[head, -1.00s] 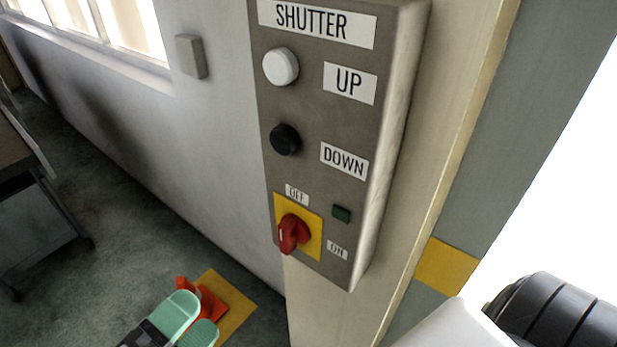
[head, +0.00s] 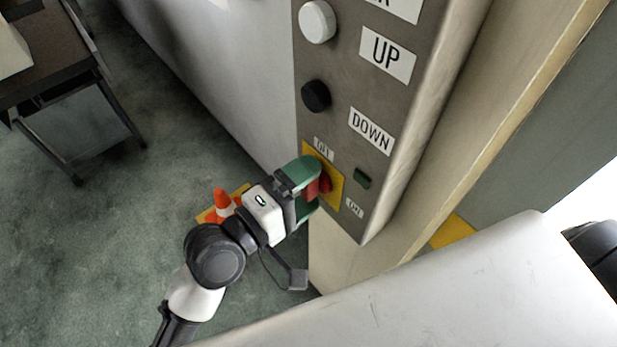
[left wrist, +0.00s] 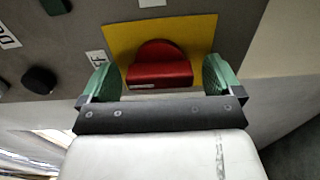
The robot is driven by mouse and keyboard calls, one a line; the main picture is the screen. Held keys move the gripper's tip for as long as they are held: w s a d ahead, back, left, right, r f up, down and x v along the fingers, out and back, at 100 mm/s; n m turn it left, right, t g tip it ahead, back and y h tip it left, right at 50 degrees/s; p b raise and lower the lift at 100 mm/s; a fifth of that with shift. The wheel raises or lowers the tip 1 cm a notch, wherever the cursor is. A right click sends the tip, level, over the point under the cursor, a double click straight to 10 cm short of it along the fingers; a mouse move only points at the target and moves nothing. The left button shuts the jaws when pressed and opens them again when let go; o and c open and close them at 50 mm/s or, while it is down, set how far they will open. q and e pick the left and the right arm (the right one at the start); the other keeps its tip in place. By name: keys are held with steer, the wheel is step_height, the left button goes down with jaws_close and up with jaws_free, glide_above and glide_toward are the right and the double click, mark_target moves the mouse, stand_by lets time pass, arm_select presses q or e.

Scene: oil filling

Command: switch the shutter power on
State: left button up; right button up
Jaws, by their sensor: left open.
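The red rotary power switch (head: 325,183) sits on a yellow plate (head: 335,188) low on the grey shutter panel (head: 345,125). The switch also shows in the left wrist view (left wrist: 159,66). My left gripper (head: 309,188) is open at the switch, with one green finger on each side of the red handle. In the left wrist view, gaps show between the handle and both fingers. The fingers hide part of the switch in the head view. A small dark green indicator (head: 362,178) is beside the plate. My right gripper is not in view.
A white UP button (head: 317,21) and a black DOWN button (head: 316,95) are above the switch. A dark table (head: 50,85) is at the upper left.

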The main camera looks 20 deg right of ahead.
arm_select(q)
steer(key=shift+w+d, duration=0.1)
steer(key=shift+d, duration=0.25)
steer(key=shift+a, duration=0.1)
steer(key=c, duration=0.9)
steer(key=shift+c, duration=0.2)
steer(key=shift+m, duration=0.3)
steer(key=m, duration=0.8)
steer(key=shift+m+p, duration=0.3)
steer(key=shift+m, duration=0.1)
steer(key=m, duration=0.4)
steer(key=shift+m, duration=0.3)
steer(key=shift+m+p, duration=0.35)
steer(key=shift+m, duration=1.55)
steer(key=shift+f, duration=0.1)
